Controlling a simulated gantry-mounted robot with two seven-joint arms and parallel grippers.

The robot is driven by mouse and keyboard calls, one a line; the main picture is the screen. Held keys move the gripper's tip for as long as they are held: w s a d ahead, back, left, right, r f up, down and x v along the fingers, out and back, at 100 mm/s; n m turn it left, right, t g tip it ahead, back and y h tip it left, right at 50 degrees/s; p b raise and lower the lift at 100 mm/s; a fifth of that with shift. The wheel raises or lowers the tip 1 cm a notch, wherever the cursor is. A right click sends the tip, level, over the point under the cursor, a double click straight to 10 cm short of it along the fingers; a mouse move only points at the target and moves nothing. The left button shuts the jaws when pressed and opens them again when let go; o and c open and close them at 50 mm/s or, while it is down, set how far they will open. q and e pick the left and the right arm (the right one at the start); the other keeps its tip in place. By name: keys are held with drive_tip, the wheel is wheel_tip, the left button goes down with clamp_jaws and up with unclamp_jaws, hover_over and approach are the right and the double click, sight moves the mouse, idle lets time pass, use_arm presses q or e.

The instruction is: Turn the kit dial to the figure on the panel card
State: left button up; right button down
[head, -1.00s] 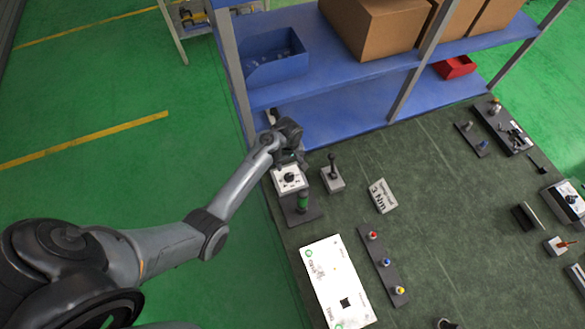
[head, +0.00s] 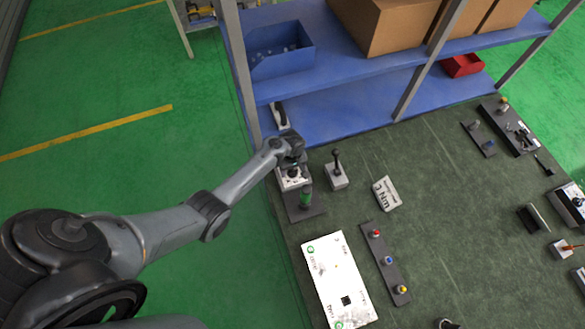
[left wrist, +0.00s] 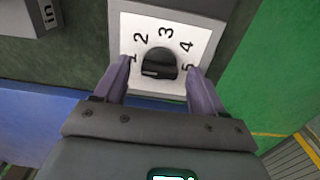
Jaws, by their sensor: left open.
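The kit dial (head: 292,183) is a small box with a white top at the table's left edge, partly hidden by my left gripper (head: 292,164) in the head view. In the left wrist view its white face (left wrist: 124,28) shows figures 1 to 5 around a black knob (left wrist: 160,62). A pale line lies on the knob's lower left side. My left gripper (left wrist: 159,68) is open, one finger on each side of the knob; contact cannot be told. The card (head: 386,193) reads "3 Nm"; its smaller line is unreadable. The right gripper is not seen.
A grey box with an upright lever (head: 336,177) stands right of the dial. A green-topped post on a dark base (head: 306,205) stands just in front. A white panel (head: 338,280) and a button strip (head: 386,262) lie nearer. A blue shelf (head: 345,117) stands behind.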

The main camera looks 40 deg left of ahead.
use_arm(q)
drive_tip(key=c, duration=1.1)
drive_tip(key=shift+o, duration=0.2)
drive_tip(key=shift+m, duration=0.4)
drive_tip(key=m+p, duration=0.1)
drive_tip(key=m, duration=0.1)
drive_tip(key=shift+r+m+p, duration=0.15)
drive_tip(key=shift+m+p, duration=0.15)
drive_tip(key=m+p, duration=0.1)
drive_tip(key=m, duration=0.3)
drive_tip(key=shift+m, duration=0.3)
drive_tip(key=m, duration=0.4)
drive_tip(key=shift+p, duration=0.3)
drive_tip(key=m, duration=0.5)
drive_tip(key=shift+m, duration=0.4)
